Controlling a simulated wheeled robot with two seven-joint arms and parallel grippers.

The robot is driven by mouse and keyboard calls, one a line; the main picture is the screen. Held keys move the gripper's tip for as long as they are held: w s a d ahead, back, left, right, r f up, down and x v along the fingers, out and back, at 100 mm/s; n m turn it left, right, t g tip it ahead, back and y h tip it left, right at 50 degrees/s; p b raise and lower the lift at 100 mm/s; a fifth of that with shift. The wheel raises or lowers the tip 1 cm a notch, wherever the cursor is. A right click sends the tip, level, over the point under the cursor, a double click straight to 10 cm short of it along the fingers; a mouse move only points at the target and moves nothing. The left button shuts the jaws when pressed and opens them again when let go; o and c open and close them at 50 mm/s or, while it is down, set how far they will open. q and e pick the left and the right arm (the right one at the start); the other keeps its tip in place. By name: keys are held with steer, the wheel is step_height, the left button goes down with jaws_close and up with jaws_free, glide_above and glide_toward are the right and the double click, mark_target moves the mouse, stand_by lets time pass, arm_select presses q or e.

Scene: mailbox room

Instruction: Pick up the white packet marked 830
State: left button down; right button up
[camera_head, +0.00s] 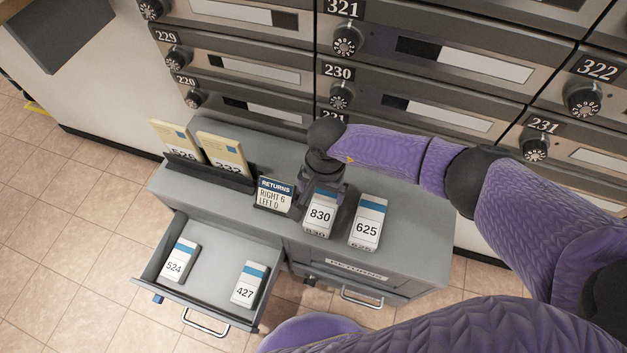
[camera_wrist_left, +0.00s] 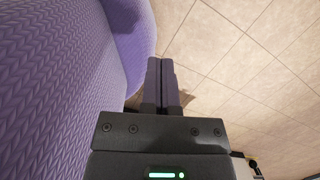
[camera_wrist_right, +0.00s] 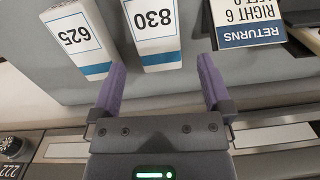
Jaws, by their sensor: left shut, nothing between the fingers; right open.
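The white packet marked 830 (camera_head: 319,217) stands on the grey cabinet top, with a blue band near its top edge. It also shows in the right wrist view (camera_wrist_right: 153,25), between and beyond the fingers. My right gripper (camera_head: 325,185) is just behind the packet in the head view. In the right wrist view the right gripper (camera_wrist_right: 162,80) is open, its fingers apart and empty, with the blue-banded end of the 830 packet near the gap. My left gripper (camera_wrist_left: 163,62) is shut and empty over the tiled floor.
A similar packet marked 625 (camera_head: 367,224) stands close to the right of 830. A RETURNS sign (camera_head: 274,194) stands to its left. Two yellowish cards (camera_head: 222,152) sit in a dark holder. An open drawer (camera_head: 215,268) holds packets 524 (camera_head: 179,262) and 427 (camera_head: 248,286). Mailboxes (camera_head: 420,90) rise behind.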

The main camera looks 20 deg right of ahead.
mark_target(323, 207)
steer(key=shift+n+h, duration=0.3)
steer(key=f, duration=0.1)
steer(key=f+b, duration=0.2)
steer(key=f, duration=0.1)
steer(key=shift+d+f, duration=0.1)
steer(key=shift+d, duration=0.25)
step_height(323, 207, down, 6)
steer(key=b, duration=0.4)
steer(key=shift+r, duration=0.4)
steer(key=shift+c, duration=0.7)
steer(key=c, duration=0.7)
steer(key=shift+c, duration=1)
arm_select(q)
steer(key=s+f, duration=0.3)
steer(key=f, duration=0.2)
steer(key=shift+s+f+g, duration=0.15)
steer(key=shift+s+g, duration=0.05)
steer(key=shift+g, duration=0.2)
